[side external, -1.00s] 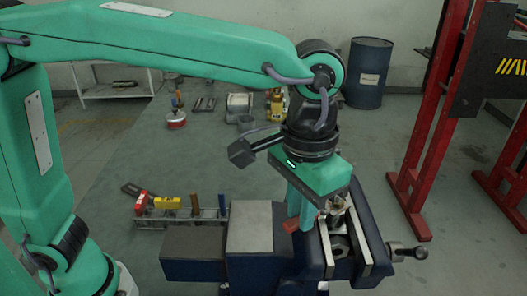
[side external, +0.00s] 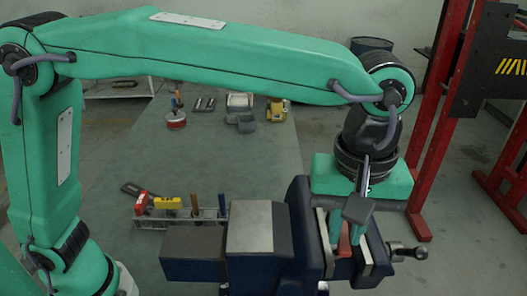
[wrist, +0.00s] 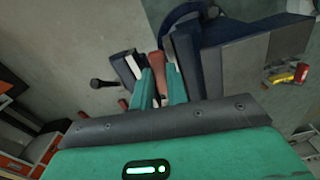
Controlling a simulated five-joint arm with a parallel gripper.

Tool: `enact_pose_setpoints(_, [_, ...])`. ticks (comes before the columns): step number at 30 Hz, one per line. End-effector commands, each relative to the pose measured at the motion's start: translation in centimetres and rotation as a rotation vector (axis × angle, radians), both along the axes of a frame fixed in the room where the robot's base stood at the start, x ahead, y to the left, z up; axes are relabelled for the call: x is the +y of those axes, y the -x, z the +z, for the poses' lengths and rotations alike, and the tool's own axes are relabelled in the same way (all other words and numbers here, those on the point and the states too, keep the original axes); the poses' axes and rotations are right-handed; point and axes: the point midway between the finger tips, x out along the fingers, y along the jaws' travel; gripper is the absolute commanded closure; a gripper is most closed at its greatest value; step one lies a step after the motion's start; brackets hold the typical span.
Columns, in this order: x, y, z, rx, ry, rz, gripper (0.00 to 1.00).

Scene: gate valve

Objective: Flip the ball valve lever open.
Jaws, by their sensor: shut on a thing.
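The red ball valve lever (side external: 345,240) shows between the jaws of the dark blue bench vise (side external: 300,225) in the side view. It also shows in the wrist view (wrist: 157,64), between my two green fingers. My gripper (side external: 346,236) points down over the vise and is shut on the lever. In the wrist view my gripper's fingers (wrist: 160,92) lie on either side of it. The valve body is hidden behind my gripper and the vise jaws.
The vise handle (side external: 408,252) sticks out right. A rack with a red and yellow level (side external: 165,203) and upright tools stands left of the vise. A red press frame (side external: 440,120) stands at the right.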

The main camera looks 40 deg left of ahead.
Motion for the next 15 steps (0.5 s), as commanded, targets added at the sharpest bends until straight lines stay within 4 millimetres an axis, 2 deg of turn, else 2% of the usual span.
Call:
enact_pose_setpoints(6, [-0.63, -0.57, 0.12, -0.003, 0.003, 0.100, 1.00])
enact_pose_setpoints(15, [-0.83, -0.80, 0.16, -0.003, 0.004, 0.141, 1.00])
